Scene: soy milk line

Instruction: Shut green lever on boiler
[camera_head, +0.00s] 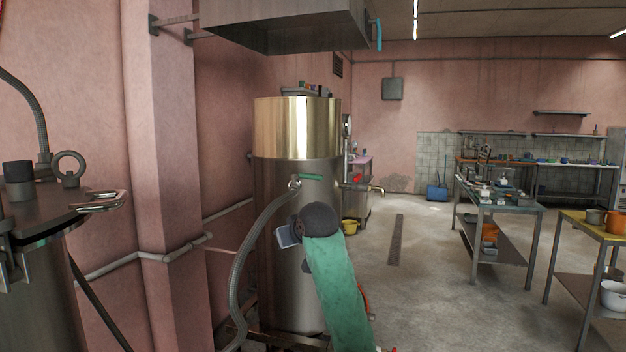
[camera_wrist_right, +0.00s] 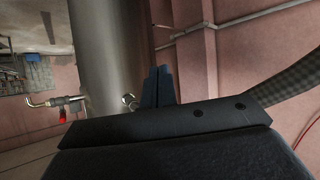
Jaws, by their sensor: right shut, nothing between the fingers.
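The boiler (camera_head: 300,130) is a tall steel cylinder with a brassy upper band, standing at the centre of the head view; its grey side also shows in the wrist view (camera_wrist_right: 105,55). The green lever (camera_head: 312,178) lies about level on the boiler's side, beside a round valve fitting with a grey hose. In the wrist view, a metal fitting shows just left of the fingers, but the lever cannot be made out there. My right gripper (camera_wrist_right: 157,75) is shut and empty, pointing toward the boiler area. In the head view its fingers are mostly hidden by my wrist, below the lever. My left gripper is out of view.
The grey hose (camera_head: 248,245) hangs left of my right arm. A tap with a red handle (camera_head: 357,179) sticks out to the boiler's right. A steel vessel (camera_head: 40,260) stands at the near left. Work tables (camera_head: 500,205) stand at the right, with open floor between.

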